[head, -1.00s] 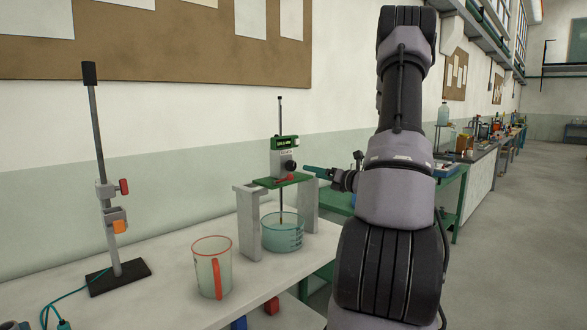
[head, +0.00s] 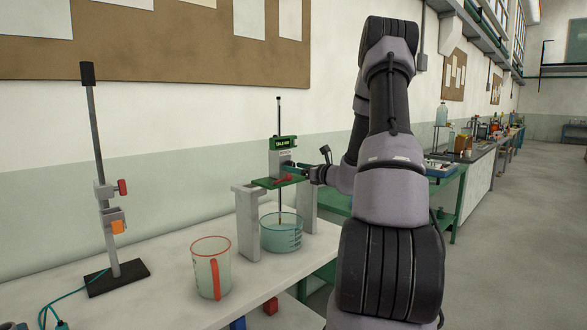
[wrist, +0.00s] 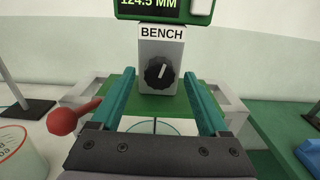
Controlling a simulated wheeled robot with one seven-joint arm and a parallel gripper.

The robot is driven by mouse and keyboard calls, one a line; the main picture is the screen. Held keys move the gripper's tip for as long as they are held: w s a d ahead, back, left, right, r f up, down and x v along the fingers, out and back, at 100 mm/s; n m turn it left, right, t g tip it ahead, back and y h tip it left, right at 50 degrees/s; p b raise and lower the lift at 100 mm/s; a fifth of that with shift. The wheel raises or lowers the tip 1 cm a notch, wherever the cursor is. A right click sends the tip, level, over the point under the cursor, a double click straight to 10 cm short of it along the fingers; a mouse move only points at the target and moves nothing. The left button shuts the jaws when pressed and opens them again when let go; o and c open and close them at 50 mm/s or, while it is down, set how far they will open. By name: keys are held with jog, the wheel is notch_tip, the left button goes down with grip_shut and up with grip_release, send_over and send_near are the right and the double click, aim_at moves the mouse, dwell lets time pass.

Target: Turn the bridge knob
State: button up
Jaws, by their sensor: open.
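The bridge knob (wrist: 159,73) is a black round dial with a white pointer line, on the front of a grey block labelled BENCH, under a green display (wrist: 165,9). The pointer stands nearly upright, leaning slightly right. In the wrist view my gripper (wrist: 158,86) is open, its two teal fingers on either side of the knob and block. I cannot tell whether they touch. In the head view my gripper (head: 296,169) is at the instrument (head: 283,143) and hides the knob. The grey bridge (head: 247,222) carries the instrument on a green plate.
A red-tipped lever (wrist: 62,121) sticks out left of my gripper. A glass dish (head: 282,238) stands under the bridge, with a red-rimmed beaker (head: 206,273) to its left. A clamp stand (head: 104,200) is farther left. The bench front is clear.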

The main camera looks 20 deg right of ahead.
jog(key=shift+w+a, duration=0.25)
jog(key=shift+w, duration=0.35)
grip_shut()
jog(key=m, duration=0.4)
jog(key=shift+m, duration=0.4)
grip_release()
